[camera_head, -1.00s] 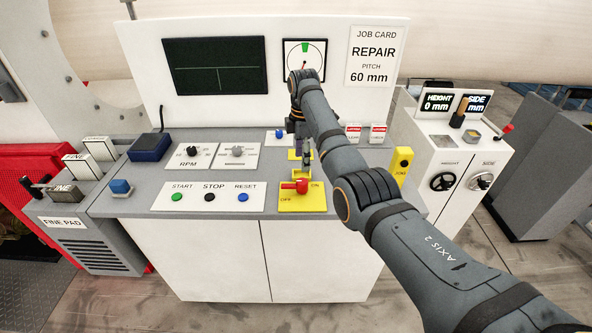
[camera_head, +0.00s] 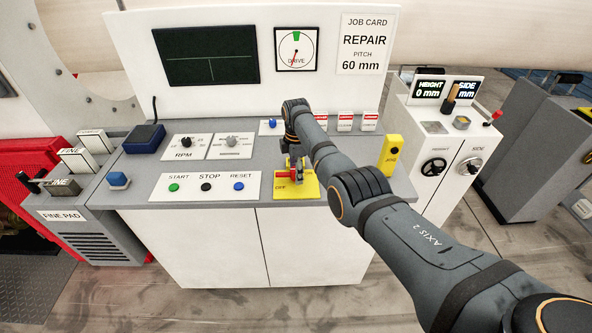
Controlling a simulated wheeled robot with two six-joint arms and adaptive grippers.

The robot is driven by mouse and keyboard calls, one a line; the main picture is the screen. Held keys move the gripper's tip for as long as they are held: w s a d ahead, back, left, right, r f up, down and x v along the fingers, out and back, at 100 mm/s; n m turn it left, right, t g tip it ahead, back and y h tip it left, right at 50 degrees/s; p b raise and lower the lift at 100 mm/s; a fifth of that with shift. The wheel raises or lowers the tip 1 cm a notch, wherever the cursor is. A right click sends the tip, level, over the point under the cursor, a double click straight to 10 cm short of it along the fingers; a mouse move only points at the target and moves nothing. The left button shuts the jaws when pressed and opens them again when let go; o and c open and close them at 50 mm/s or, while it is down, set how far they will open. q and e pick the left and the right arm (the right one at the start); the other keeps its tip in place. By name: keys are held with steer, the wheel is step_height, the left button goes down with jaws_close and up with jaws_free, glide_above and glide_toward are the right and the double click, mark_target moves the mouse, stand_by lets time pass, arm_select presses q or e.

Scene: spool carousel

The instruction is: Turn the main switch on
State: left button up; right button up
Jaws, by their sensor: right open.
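The main switch is a red handle (camera_head: 284,175) on a yellow plate (camera_head: 309,186) on the console's desk. The OFF label shows at the plate's left; the ON label is hidden behind my gripper. My right gripper (camera_head: 294,166) is open and points down over the switch, at the handle's right part. It covers part of the handle, and I cannot tell whether it touches it. My left gripper is not in view.
START, STOP and RESET buttons (camera_head: 206,187) lie left of the switch, with knobs behind them. A yellow box (camera_head: 391,150) stands to the right. The upright panel with a dark screen (camera_head: 207,56) and a dial (camera_head: 296,50) rises at the back.

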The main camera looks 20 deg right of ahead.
steer(key=shift+c, duration=0.9)
steer(key=c, duration=1)
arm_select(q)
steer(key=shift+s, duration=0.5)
